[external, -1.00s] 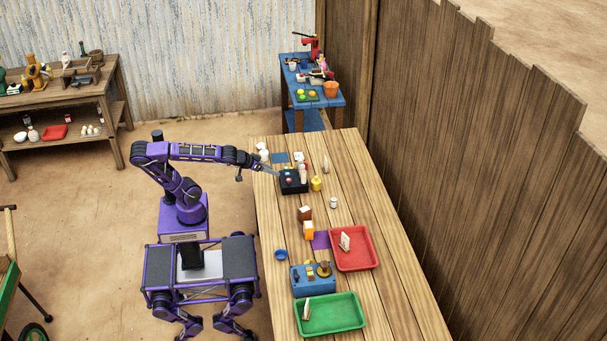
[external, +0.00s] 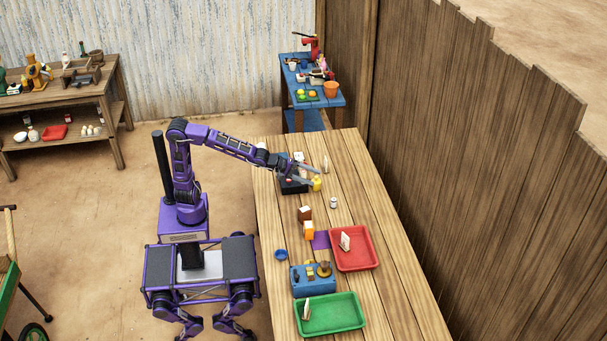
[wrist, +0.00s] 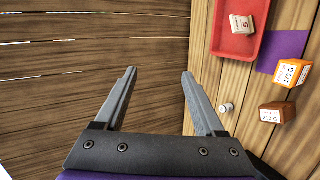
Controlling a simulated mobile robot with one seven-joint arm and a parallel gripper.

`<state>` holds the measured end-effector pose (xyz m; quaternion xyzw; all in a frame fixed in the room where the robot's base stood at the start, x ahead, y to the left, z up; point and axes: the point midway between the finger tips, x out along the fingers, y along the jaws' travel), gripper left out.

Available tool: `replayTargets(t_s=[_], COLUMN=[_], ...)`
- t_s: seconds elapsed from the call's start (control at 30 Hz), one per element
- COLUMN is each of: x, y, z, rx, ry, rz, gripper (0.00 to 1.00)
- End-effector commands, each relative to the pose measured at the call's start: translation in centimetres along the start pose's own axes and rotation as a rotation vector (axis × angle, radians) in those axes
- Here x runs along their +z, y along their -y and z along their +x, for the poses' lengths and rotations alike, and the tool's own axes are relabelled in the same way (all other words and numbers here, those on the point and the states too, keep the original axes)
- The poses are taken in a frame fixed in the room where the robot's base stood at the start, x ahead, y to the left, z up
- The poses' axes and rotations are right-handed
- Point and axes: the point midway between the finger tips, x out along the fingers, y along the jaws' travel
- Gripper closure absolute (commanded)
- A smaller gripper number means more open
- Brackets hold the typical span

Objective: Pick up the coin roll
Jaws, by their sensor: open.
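A small upright pale cylinder (external: 333,203), which looks like the coin roll, stands alone on the wooden table, right of the dark box. It also shows in the wrist view (wrist: 226,108), just right of the right finger. I cannot make out any writing on it. My gripper (external: 314,178) is open above the far part of the table, over the dark box and close to a yellow object in the picture. In the wrist view my gripper (wrist: 160,73) has nothing between its fingers, and the plank wall lies behind them.
A dark box (external: 290,187) and a yellow object (external: 317,184) are partly hidden by my gripper. Bare planks surround the cylinder.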

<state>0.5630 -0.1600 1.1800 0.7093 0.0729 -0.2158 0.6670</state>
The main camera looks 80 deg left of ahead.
Motion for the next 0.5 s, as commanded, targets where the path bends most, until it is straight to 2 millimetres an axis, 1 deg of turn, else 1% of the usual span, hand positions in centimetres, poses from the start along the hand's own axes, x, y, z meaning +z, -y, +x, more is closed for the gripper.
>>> replayTargets(t_s=[0.03, 0.07, 0.1, 0.13, 0.2, 0.27, 0.3, 0.37, 0.4, 0.47, 0.5], x=[-1.9, -3.0, -4.6, -5.9, -8.8, -11.3, -13.0, -15.3, -16.7, -18.7, -19.9], y=[-0.4, -0.4, -0.5, -0.5, 0.0, 0.6, 1.3, 2.4, 3.3, 5.0, 6.2], z=[0.0, 0.1, 0.2, 0.3, 0.7, 0.9, 1.2, 1.5, 1.7, 2.1, 2.4], rx=[0.012, 0.021, 0.035, 0.047, 0.072, 0.093, 0.106, 0.125, 0.136, 0.151, 0.157], ry=[0.011, 0.017, 0.025, 0.031, 0.042, 0.048, 0.049, 0.051, 0.050, 0.046, 0.043], rz=[-0.093, -0.152, -0.235, -0.300, -0.459, -0.593, -0.684, -0.819, -0.906, -1.029, -1.100], gripper=[0.29, 0.29, 0.29, 0.29, 0.29, 0.29, 0.29, 0.29, 0.29, 0.29, 0.29])
